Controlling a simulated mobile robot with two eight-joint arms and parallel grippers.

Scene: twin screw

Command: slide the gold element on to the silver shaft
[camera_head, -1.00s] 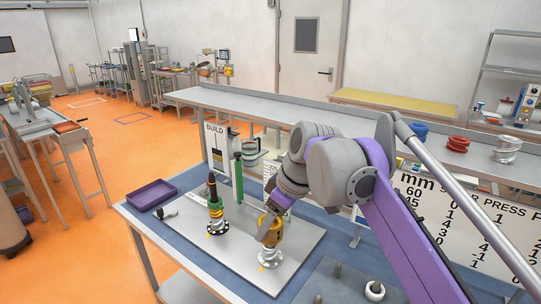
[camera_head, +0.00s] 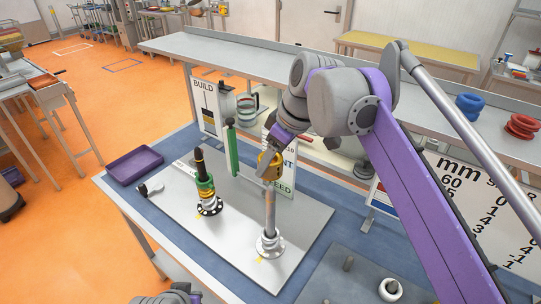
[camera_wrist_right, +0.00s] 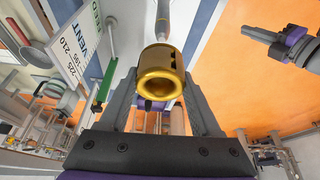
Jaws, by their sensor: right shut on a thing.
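The gold element (camera_head: 269,165) is a short hollow cylinder. My right gripper (camera_head: 272,158) is shut on it and holds it high above the base plate. The silver shaft (camera_head: 270,212) stands upright from a round flange (camera_head: 270,246) below the element. In the right wrist view the gold element (camera_wrist_right: 161,75) lies between the fingers, its bore open towards the camera, with the shaft (camera_wrist_right: 163,12) behind it. Element and shaft look in line; I cannot tell whether the shaft's tip is inside the bore.
A green post (camera_head: 231,150) stands behind. A purple tray (camera_head: 134,165) lies at the table's left. A white ring (camera_head: 390,289) sits at the front right.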

